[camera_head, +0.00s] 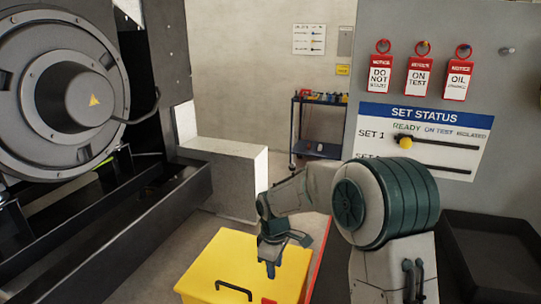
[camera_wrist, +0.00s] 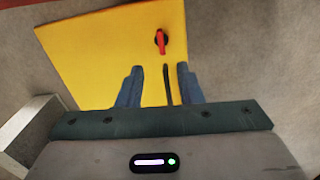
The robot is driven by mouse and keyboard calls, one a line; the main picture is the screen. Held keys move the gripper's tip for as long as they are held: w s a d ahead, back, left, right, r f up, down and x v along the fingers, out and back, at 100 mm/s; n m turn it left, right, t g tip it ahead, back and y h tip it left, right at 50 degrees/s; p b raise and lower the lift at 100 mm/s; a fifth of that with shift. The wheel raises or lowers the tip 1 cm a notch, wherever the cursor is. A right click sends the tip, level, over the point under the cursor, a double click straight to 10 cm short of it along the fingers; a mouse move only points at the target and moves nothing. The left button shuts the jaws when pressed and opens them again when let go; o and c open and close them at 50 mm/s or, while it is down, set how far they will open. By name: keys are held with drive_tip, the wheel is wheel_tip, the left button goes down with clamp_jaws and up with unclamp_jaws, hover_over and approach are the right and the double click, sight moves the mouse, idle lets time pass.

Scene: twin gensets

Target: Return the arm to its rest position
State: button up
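My arm reaches forward and down, with my gripper (camera_head: 270,268) pointing down above a yellow box (camera_head: 215,262). In the wrist view my gripper (camera_wrist: 160,70) shows two blue fingers standing apart. Nothing is clearly held between them. The box's black handle (camera_wrist: 167,85) appears between the fingers, but seems to lie below on the yellow top (camera_wrist: 95,50). Whether the fingers touch the box cannot be told.
A grey panel to the right carries red tags (camera_head: 420,78) and a SET STATUS board (camera_head: 420,135) close to my arm. A large genset (camera_head: 60,90) and dark frame rails (camera_head: 110,235) stand left. A white block (camera_head: 228,180) and blue trolley (camera_head: 320,150) stand behind. A black tray (camera_head: 490,250) is right.

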drive_tip(key=s+d+r+m+t+p, duration=0.1)
drive_tip(key=s+d+r+m+p, duration=0.2)
drive_tip(key=s+d+r+m, duration=0.65)
drive_tip(key=s+d+r+m+p, duration=0.1)
drive_tip(key=s+d+r+m, duration=0.1)
drive_tip(key=s+r, duration=0.2)
drive_tip(key=s+d+r+m+t+p, duration=0.1)
drive_tip(key=s+r, duration=0.3)
drive_tip(key=s, duration=0.6)
drive_tip(key=shift+s+d+m+t, duration=0.3)
drive_tip(key=shift+s+d+m, duration=0.15)
drive_tip(key=shift+d, duration=0.3)
drive_tip(key=shift+w, duration=0.15)
